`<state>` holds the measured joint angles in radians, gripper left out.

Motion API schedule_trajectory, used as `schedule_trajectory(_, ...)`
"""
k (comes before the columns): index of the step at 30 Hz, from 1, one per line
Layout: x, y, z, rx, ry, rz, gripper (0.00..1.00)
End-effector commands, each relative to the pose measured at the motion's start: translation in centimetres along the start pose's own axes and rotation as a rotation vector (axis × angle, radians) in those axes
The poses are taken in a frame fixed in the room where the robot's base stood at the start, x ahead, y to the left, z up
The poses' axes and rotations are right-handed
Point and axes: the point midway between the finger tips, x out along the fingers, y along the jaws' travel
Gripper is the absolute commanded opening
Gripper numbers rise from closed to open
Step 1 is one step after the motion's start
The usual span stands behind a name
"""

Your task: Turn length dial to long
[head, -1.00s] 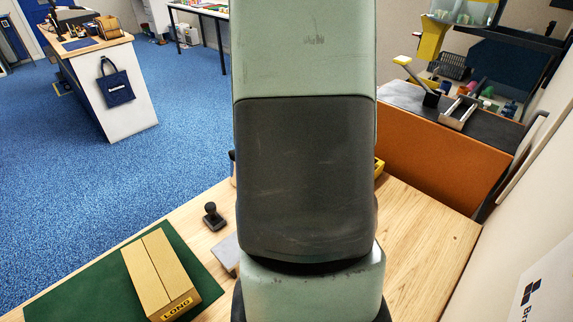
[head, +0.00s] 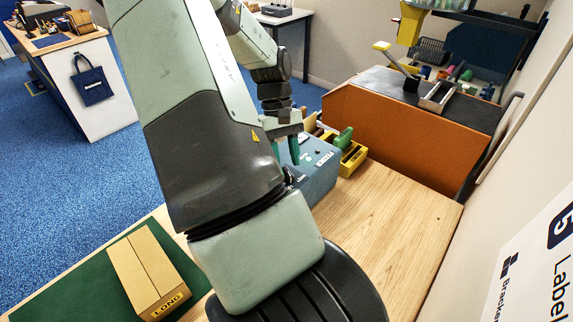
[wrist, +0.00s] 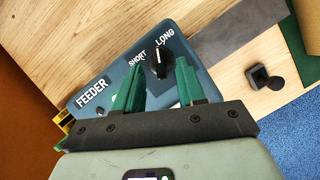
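The feeder (head: 322,182) is a blue-grey box on the wooden bench, right of my arm in the head view. Its face (wrist: 112,92) fills the middle of the wrist view, with "FEEDER", "SHORT" and "LONG" printed on it. The black length dial (wrist: 159,66) has a white mark on its upper end, which lies close beneath the word LONG. My gripper (wrist: 160,62) is open, its green fingers on either side of the dial, with gaps visible. Whether the fingertips reach down to the dial's height is unclear. In the head view my gripper (head: 287,150) is over the feeder.
A carton marked LONG (head: 150,272) lies on a green mat (head: 62,295). A yellow holder (head: 353,160) with a green item stands behind the feeder. A black-handled stamp (wrist: 264,77) is at right in the wrist view. The bench right of the feeder is clear.

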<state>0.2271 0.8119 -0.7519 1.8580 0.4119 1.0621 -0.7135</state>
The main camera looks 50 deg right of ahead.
Motion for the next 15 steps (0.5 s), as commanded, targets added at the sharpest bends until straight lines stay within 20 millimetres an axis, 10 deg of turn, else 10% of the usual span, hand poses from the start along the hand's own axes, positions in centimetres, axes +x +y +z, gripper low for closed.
schedule_trajectory(15,2.4,0.0,0.0,0.0,0.001,-0.001,0.39)
